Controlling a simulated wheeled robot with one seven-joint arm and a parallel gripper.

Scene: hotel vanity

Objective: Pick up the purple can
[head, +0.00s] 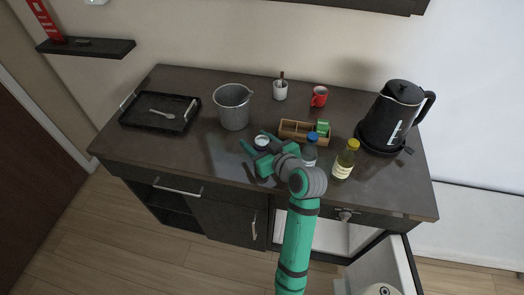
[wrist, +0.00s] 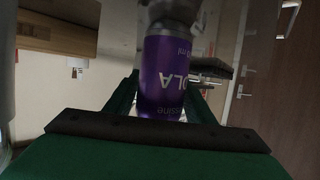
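The purple can (wrist: 165,75) stands out large in the wrist view, with white lettering on its side. In the head view only its pale round top (head: 262,141) shows clearly, and my gripper hides much of its body. My green gripper (head: 254,139) is low over the vanity top, with one finger on each side of the can. In the wrist view the fingers flank the can, and it sits between them. The fingers look spread around it; contact is not clear.
Blue-capped (head: 311,139) and yellow-capped (head: 345,160) bottles stand right of my gripper, near a wooden organizer (head: 292,131). A metal bucket (head: 233,108) is behind left. A black kettle (head: 392,118), red mug (head: 319,97), white cup (head: 280,91) and black tray (head: 145,122) stand farther off.

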